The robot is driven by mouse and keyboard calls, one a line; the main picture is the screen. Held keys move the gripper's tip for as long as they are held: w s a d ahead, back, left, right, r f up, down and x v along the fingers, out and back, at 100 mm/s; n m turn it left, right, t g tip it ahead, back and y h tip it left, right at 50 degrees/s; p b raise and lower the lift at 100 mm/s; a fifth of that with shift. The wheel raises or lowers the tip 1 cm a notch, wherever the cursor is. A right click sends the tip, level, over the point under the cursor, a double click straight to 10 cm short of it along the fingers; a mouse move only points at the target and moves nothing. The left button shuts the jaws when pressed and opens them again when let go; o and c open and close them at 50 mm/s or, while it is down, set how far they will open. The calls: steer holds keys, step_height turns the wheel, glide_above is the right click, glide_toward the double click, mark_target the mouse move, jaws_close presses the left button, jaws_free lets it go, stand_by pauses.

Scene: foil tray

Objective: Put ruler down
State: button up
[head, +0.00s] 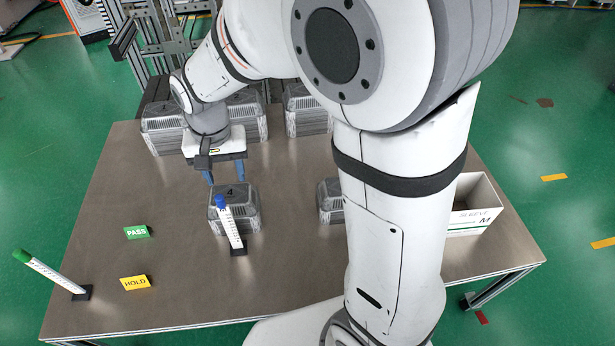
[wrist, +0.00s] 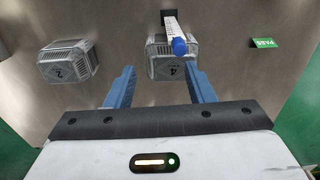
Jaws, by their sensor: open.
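A white ruler with a blue top (head: 231,225) stands on a small black base in front of the grey foil tray marked 4 (head: 250,217). In the wrist view the ruler (wrist: 171,25) also shows, its blue end toward me, over part of tray 4 (wrist: 172,68). A second white ruler with a green top (head: 52,274) stands on a black base at the table's left edge. My gripper (head: 225,174) is open and empty, with its blue fingers just behind tray 4. In the wrist view its fingers (wrist: 161,80) are spread apart, clear of the ruler.
Several grey foil trays (head: 163,132) stand along the back of the table. Another tray (head: 328,200) is partly hidden by my arm. A green PASS sign (head: 137,232) and a yellow HOLD sign (head: 135,283) stand at left. A white box (head: 478,213) is at right. The front-left table (head: 185,290) is clear.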

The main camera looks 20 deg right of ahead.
steer(key=s+d+r+t, duration=0.1)
steer(key=s+d+r, duration=0.1)
steer(key=s+d, duration=0.4)
steer(key=s+d+r+n+t, duration=0.1)
steer(key=s+d+r, duration=0.1)
steer(key=s+d, duration=0.4)
steer(key=d, duration=0.5)
steer(key=shift+d+r, duration=0.25)
steer(key=shift+r, duration=0.1)
step_height(320, 180, up, 8)
steer(key=p, duration=0.7)
steer(key=shift+s+r, duration=0.15)
steer(key=shift+s, duration=0.05)
